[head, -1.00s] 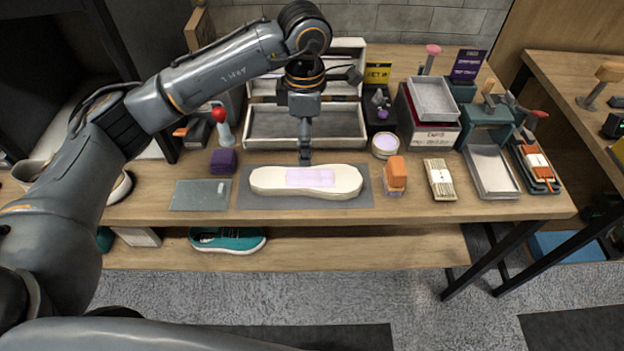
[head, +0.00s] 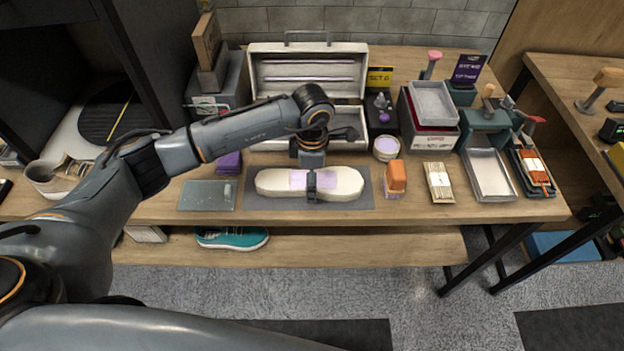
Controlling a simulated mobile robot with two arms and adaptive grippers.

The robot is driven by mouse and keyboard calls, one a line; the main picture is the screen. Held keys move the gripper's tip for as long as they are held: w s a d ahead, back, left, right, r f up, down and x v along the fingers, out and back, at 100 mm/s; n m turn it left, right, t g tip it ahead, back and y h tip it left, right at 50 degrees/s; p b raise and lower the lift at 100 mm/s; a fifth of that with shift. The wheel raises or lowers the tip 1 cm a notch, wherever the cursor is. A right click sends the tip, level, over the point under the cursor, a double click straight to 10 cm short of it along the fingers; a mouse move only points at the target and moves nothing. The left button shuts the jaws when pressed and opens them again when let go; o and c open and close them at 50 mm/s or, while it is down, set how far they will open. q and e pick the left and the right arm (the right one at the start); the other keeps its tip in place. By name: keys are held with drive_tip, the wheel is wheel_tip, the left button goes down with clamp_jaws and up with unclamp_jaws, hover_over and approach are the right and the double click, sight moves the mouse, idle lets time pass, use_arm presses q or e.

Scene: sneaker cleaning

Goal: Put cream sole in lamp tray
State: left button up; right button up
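The cream sole (head: 343,185) lies flat on a grey mat (head: 255,201) on the workbench, with a pale lilac patch across its middle. My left gripper (head: 311,194) points down at the middle of the sole, over the patch. It seems to touch or nearly touch the sole, and its finger gap does not show. The lamp tray looks to be the open pale case (head: 258,143) behind the mat, with lilac tubes in its raised lid (head: 306,72). My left arm hides part of its inside. My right gripper is out of view.
A glass plate (head: 207,195) and a purple block (head: 229,162) are left of the mat. A round tub (head: 386,148), an orange-topped brush (head: 397,176), a bundle of sticks (head: 438,182) and a metal tray (head: 489,174) stand to the right. A teal shoe (head: 232,237) sits on the lower shelf.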

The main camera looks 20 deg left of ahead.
use_arm(q)
drive_tip(key=shift+c, duration=0.2)
drive_tip(key=c, duration=1.4)
drive_tip(key=shift+r, duration=0.1)
